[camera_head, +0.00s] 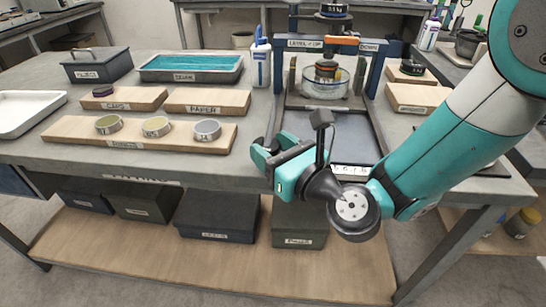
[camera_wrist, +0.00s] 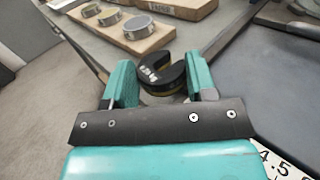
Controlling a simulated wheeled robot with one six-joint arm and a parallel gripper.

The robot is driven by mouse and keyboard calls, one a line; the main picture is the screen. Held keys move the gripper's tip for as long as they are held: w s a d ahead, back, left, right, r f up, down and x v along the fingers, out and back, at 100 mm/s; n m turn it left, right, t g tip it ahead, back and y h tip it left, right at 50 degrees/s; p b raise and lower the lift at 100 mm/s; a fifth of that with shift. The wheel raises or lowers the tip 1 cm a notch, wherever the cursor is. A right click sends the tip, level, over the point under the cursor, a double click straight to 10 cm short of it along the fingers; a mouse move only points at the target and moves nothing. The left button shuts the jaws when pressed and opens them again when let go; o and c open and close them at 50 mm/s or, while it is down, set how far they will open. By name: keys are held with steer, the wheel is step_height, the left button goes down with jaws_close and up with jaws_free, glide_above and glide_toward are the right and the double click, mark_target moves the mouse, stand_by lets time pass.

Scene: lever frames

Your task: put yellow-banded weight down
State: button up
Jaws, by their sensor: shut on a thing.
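My gripper (camera_head: 268,153) is above the front part of the bench, left of the lever frame (camera_head: 368,75). In the wrist view, the two teal fingers of my gripper (camera_wrist: 162,85) are shut on a dark slotted weight (camera_wrist: 155,75) with a yellow band at its lower edge. Its slot and a pale label show on top. In the head view I cannot make out this weight; my gripper hides it. Another dark weight with an orange-yellow band (camera_head: 326,71) sits in a clear dish (camera_head: 325,86) within the frame.
A wooden board with several round tins (camera_head: 156,127) lies left of my gripper. Wooden blocks labelled CAPS (camera_head: 130,104) and PAPER (camera_head: 207,101) stand behind it. A white bottle (camera_head: 261,62) stands by the frame. A dark tray (camera_head: 350,140) lies right of my gripper.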

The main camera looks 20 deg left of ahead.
steer(key=shift+r, duration=0.15)
steer(key=shift+f+b, duration=0.5)
steer(key=shift+f, duration=0.15)
steer(key=o, duration=0.9)
steer(key=shift+r, duration=0.1)
